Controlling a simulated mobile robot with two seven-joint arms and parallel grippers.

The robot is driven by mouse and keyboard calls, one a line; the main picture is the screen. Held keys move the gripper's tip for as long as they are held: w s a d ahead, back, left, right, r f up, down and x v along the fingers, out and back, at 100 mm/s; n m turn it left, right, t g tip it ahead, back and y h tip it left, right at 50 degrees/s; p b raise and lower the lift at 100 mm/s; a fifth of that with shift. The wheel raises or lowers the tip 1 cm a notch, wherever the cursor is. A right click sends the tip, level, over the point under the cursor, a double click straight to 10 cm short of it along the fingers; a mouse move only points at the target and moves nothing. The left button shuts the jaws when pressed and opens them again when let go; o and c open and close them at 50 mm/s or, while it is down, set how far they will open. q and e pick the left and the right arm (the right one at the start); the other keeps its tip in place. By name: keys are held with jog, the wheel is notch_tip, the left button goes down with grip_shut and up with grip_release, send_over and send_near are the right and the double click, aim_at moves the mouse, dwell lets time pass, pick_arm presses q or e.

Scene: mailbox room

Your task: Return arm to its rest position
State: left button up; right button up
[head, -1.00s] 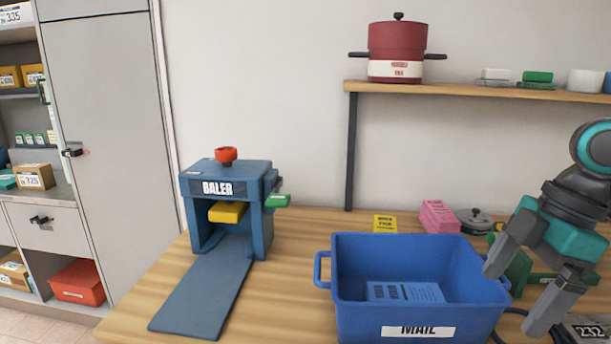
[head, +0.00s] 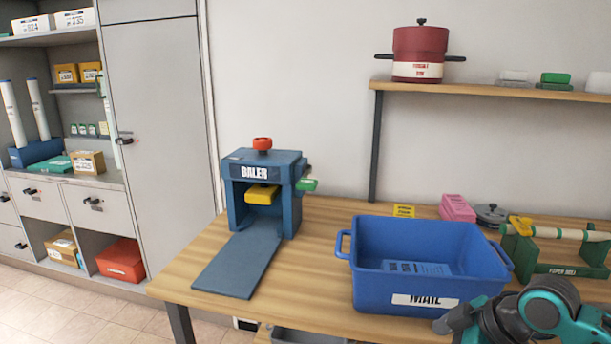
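My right arm comes in at the bottom right of the head view, low in front of the table edge and right of the blue mail bin's label. Its grey and teal end (head: 462,316) is cut off by the frame. I cannot make out two separate fingers, so whether the gripper is open or shut is unclear. No held object shows. My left gripper is not in view. The blue mail bin (head: 375,286) stands on the wooden table with a blue printed item (head: 408,268) lying inside.
The blue baler (head: 238,212) stands on the table's left part (head: 190,275). A green paper-roll holder (head: 550,255), a grey lidded dish (head: 490,214) and a pink block (head: 456,208) are at the right. A red pot (head: 420,52) sits on the wall shelf. Cabinets (head: 155,110) line the left.

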jog(key=s+a+f+m+t, duration=0.1)
jog(key=a+f+m+t, duration=0.1)
jog(key=f, duration=0.4)
jog(key=s+a+f+m+t, duration=0.1)
jog(key=s+a+f+m, duration=0.15)
jog(key=f, duration=0.35)
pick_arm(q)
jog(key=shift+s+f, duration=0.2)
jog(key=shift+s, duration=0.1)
pick_arm(e)
jog(key=s+a+f+m+t+h, duration=0.2)
jog(key=s+f, duration=0.4)
jog(key=s, duration=0.3)
jog(key=shift+s+a+f+m+t+h, duration=0.25)
jog(key=shift+a+m+t+h, duration=0.2)
jog(key=shift+m, duration=0.4)
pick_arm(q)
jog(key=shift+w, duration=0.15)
